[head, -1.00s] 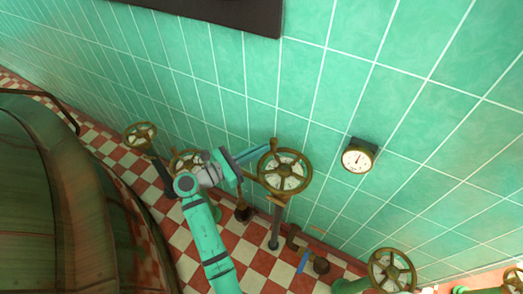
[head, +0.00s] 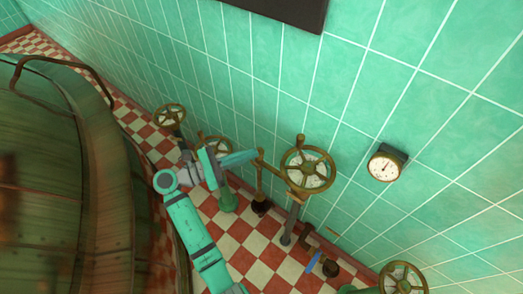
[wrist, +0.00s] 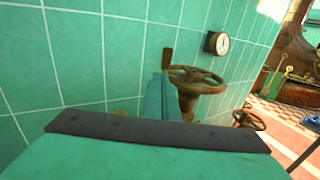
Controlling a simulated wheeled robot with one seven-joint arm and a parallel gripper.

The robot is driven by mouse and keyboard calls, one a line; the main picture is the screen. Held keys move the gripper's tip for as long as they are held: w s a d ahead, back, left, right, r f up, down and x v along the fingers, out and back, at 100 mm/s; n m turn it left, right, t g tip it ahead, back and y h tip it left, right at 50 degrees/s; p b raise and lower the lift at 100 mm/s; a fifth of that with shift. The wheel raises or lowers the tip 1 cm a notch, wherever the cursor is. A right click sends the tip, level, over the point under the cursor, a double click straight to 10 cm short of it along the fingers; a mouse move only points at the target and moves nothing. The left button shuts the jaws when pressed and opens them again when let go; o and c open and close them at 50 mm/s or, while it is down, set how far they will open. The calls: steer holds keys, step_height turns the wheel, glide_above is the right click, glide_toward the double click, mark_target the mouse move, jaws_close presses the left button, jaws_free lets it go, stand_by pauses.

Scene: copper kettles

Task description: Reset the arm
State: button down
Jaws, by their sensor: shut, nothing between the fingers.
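My teal arm rises from the bottom of the head view, and my gripper (head: 253,156) points right, toward the tiled wall. Its teal fingers are shut with nothing held. The large brass handwheel (head: 307,170) is to the right of the fingertips, with a visible gap between them in the head view. In the wrist view, the fingers (wrist: 157,98) stick up beyond a dark-edged teal part of mine. A handwheel (wrist: 195,80) with an upright handle shows just behind and right of them there; the fingers hide part of it.
A green tiled wall (head: 280,70) carries a round gauge (head: 384,166). More handwheels stand at the left (head: 170,117) and lower right (head: 402,280). A large copper kettle (head: 60,180) fills the left side. Pipes rise from the red and white checked floor (head: 262,250).

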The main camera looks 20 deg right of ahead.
steer(key=shift+a, duration=0.55)
steer(key=shift+f, duration=0.1)
